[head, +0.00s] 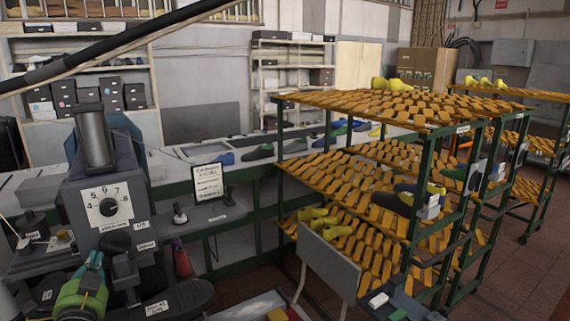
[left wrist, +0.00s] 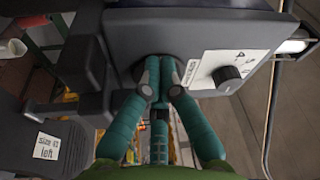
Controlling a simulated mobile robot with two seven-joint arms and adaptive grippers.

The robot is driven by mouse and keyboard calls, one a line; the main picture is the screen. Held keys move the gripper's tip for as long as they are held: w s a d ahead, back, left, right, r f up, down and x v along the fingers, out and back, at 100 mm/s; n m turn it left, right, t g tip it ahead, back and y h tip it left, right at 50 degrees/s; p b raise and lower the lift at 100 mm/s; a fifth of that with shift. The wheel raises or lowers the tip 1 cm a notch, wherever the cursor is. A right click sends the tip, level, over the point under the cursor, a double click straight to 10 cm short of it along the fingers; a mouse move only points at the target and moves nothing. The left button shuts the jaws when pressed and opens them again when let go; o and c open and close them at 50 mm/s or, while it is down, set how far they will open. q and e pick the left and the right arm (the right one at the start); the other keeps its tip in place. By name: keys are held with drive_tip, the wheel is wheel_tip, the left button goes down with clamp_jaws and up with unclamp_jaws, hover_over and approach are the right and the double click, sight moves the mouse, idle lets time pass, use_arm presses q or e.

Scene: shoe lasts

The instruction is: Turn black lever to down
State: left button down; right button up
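A grey machine (head: 105,180) stands at the left of the head view, with a numbered white plate and a black dial (head: 108,207), also seen in the left wrist view (left wrist: 227,74). Below the dial a dark rounded part (head: 116,242) sticks out, perhaps the black lever; I cannot tell which way it points. My left gripper (head: 93,260) is just below and left of it. In the left wrist view its teal fingers (left wrist: 160,78) are drawn together, tips up against a dark round part on the machine's face. Nothing shows held between them. My right gripper is not in view.
A small sign (head: 208,182) stands right of the machine. A green-framed rack (head: 425,200) with orange slatted shelves and shoe lasts fills the right. Open floor (head: 535,255) shows at far right.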

use_arm(q)
drive_tip(key=shift+s+a, duration=0.1)
drive_tip(key=shift+a, duration=0.1)
drive_tip(key=d+p+v, duration=0.1)
drive_tip(key=v, duration=0.5)
drive_tip(key=shift+r, duration=0.35)
drive_tip(key=shift+a, duration=0.1)
